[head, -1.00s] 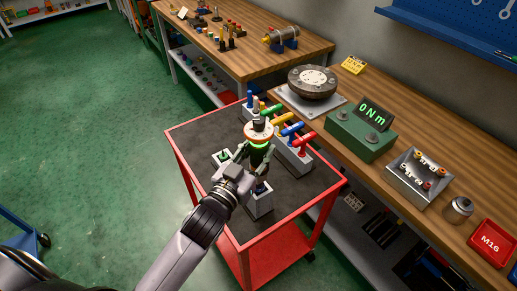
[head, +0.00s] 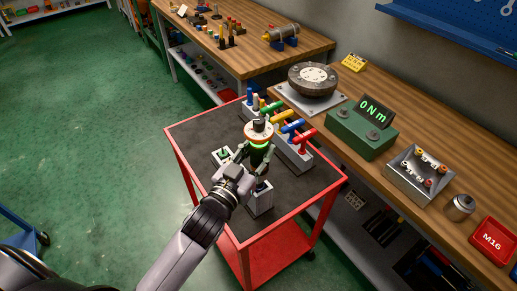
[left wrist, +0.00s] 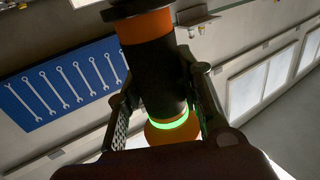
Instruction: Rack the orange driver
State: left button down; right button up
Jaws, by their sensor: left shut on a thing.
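The orange driver (head: 258,131) is upright in the head view, with an orange top, a black body and a glowing green ring. My left gripper (head: 254,160) is shut around its body above the red cart (head: 193,205). In the left wrist view the driver (left wrist: 155,70) stands between the two fingers (left wrist: 160,110), with the green ring low between them. I cannot tell whether the driver's lower end touches anything; the gripper and arm hide it. My right gripper is in neither view.
Grey racks with green, yellow, blue and red T-handles (head: 305,139) stand on the cart behind the driver. Grey blocks stand left (head: 222,156) and in front (head: 262,202) of it. A workbench to the right holds a green torque display (head: 360,135), reading 0 Nm, and a round fixture (head: 312,80).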

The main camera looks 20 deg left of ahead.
pick_arm(q)
jog(key=shift+f+b, duration=2.75)
jog(key=shift+f, duration=1)
dwell(2.6)
jog(key=c, duration=1.1)
grip_release()
jog(key=shift+f, duration=0.1)
jog(key=shift+o, duration=0.3)
jog(key=shift+f, duration=0.2)
jog(key=s+a, duration=0.2)
jog(key=s, duration=1)
jog(key=shift+r, duration=0.2)
